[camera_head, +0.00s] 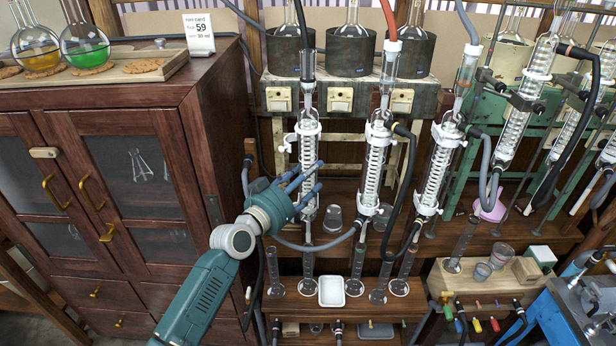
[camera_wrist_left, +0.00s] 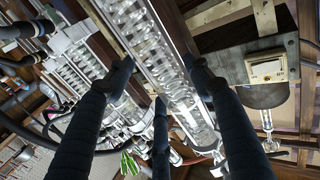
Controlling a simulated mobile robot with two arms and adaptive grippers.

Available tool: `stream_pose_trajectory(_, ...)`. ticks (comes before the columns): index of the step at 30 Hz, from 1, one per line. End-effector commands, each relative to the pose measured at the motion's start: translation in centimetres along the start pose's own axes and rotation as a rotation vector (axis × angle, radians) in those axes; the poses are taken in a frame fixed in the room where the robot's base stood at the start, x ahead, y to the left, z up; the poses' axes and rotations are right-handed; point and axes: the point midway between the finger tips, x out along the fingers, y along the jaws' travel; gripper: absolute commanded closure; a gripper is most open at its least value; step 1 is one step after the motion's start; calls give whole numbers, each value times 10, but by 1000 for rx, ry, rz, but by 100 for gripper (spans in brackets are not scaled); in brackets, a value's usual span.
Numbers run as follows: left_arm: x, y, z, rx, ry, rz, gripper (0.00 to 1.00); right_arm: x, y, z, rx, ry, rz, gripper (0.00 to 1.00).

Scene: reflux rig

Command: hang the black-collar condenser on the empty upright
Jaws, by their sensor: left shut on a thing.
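A coiled glass condenser (camera_head: 308,150) stands nearly upright at the left end of the row in the head view. Its side fittings look white, and a dark piece sits at its top; I cannot clearly make out a black collar. My left gripper (camera_head: 306,180) has its fingers around the lower half of this condenser's body and is shut on it. The glass coil (camera_wrist_left: 155,55) fills the space between the dark fingers in the left wrist view. I cannot tell whether it hangs on an upright. My right gripper is not in view.
Another condenser (camera_head: 375,165) with an orange hose stands close on the right, with more beyond it. Hoses loop between them. Glass cylinders and a white dish (camera_head: 331,291) stand on the shelf below. A wooden cabinet (camera_head: 100,190) borders my left arm.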

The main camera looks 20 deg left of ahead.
Motion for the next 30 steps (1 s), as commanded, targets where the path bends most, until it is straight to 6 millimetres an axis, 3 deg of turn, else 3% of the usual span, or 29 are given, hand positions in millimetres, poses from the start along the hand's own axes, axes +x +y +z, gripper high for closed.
stream_pose_trajectory(11, 0, 0, 1, 0, 3, -1, 100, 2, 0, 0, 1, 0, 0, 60)
stream_pose_trajectory(12, 0, 0, 1, 0, 3, 0, 41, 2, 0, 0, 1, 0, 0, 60)
stream_pose_trajectory(14, 0, 0, 1, 0, 2, 0, 29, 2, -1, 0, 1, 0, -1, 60)
stream_pose_trajectory(24, -2, 0, 5, -1, -4, 1, 26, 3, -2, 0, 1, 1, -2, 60)
stream_pose_trajectory(30, -28, 1, 5, 1, -3, 1, 26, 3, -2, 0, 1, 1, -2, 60)
